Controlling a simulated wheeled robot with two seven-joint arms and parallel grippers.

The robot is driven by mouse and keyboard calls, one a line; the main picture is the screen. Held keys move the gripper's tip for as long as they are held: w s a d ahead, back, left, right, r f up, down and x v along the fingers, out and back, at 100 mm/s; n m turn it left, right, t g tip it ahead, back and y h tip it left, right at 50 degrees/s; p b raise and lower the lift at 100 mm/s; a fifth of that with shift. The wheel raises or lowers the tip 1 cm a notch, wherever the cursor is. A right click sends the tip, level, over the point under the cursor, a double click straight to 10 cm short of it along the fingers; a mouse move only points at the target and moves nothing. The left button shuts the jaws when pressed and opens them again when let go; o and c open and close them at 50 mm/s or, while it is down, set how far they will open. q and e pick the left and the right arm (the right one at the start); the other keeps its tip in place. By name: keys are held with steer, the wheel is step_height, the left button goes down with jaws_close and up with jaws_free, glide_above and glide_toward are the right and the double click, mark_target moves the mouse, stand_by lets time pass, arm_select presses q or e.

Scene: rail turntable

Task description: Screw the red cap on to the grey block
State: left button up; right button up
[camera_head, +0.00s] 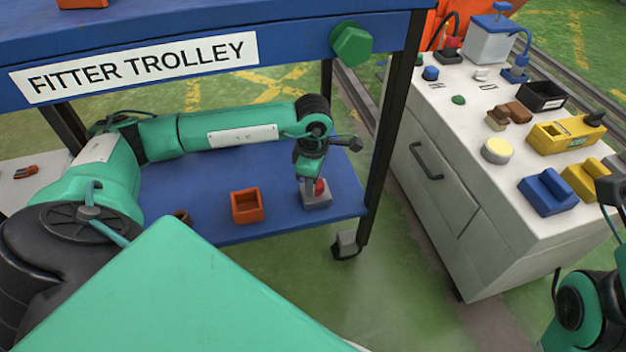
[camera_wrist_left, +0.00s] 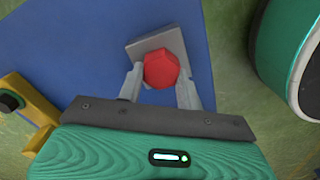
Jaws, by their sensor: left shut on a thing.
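The red cap (camera_head: 319,186) is at the grey block (camera_head: 317,201), which lies on the blue lower shelf of the trolley near its right end. My left gripper (camera_head: 316,181) reaches down over the block and is shut on the cap. In the left wrist view the red cap (camera_wrist_left: 161,70) shows a faceted top between the two fingers of my left gripper (camera_wrist_left: 160,82), with the grey block (camera_wrist_left: 143,47) behind it. I cannot tell how far the cap is threaded on. My right arm shows at the right edge, but its gripper jaws are not visible.
An orange open box (camera_head: 247,206) stands on the blue lower shelf (camera_head: 200,180) left of the block. The trolley's upper deck (camera_head: 290,40) and its right leg (camera_head: 387,130) are close to my left arm. A white cabinet (camera_head: 440,200) with several items on top stands at the right.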

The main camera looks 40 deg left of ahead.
arm_select(q)
steer(key=m+b, duration=0.1)
steer(key=m, duration=0.1)
steer(key=shift+w+m, duration=0.1)
steer(key=shift+m, duration=1.2)
steer(key=o, duration=1.2)
steer(key=shift+c, duration=0.2)
